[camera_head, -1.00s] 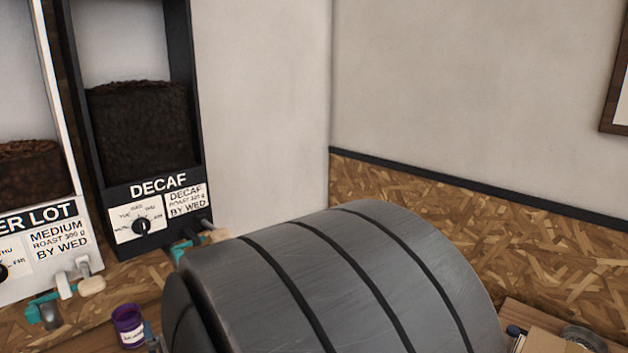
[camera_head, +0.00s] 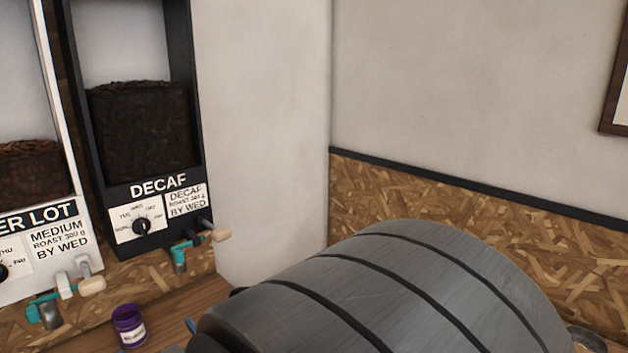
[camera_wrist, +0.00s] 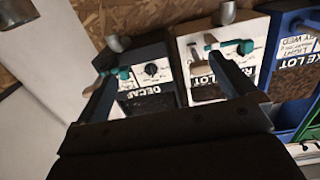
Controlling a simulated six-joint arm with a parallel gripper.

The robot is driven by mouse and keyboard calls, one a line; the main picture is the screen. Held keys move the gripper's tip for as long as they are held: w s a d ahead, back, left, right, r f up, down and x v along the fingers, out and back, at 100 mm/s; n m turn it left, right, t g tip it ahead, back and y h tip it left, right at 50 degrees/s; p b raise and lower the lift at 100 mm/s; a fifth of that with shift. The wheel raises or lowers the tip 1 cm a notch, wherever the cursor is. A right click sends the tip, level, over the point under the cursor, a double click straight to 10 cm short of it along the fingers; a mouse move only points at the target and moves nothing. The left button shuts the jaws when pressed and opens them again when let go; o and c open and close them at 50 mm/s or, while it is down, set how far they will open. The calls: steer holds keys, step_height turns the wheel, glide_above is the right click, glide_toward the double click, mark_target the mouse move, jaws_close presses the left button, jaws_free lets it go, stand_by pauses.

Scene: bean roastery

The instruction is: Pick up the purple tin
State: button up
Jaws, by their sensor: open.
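The purple tin (camera_head: 130,327) stands upright at the bottom left of the head view, open at the top, with a pale label on its front. It stands on the wooden counter (camera_head: 196,294), in front of the dispensers. I cannot make it out in the wrist view. My gripper (camera_wrist: 163,66) shows in the wrist view with its two fingers wide apart and nothing between them. It faces the dispenser fronts, which appear upside down there. In the head view my large grey arm link hides most of the gripper, so its distance from the tin is unclear.
The DECAF dispenser (camera_head: 150,205) and the MEDIUM roast dispenser (camera_head: 55,245) stand behind the tin, with teal-handled spouts jutting out. In the wrist view a blue-framed dispenser (camera_wrist: 287,75) stands at the right. Bare counter shows right of the tin.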

stand_by(0.3)
steer(key=shift+c, duration=1.4)
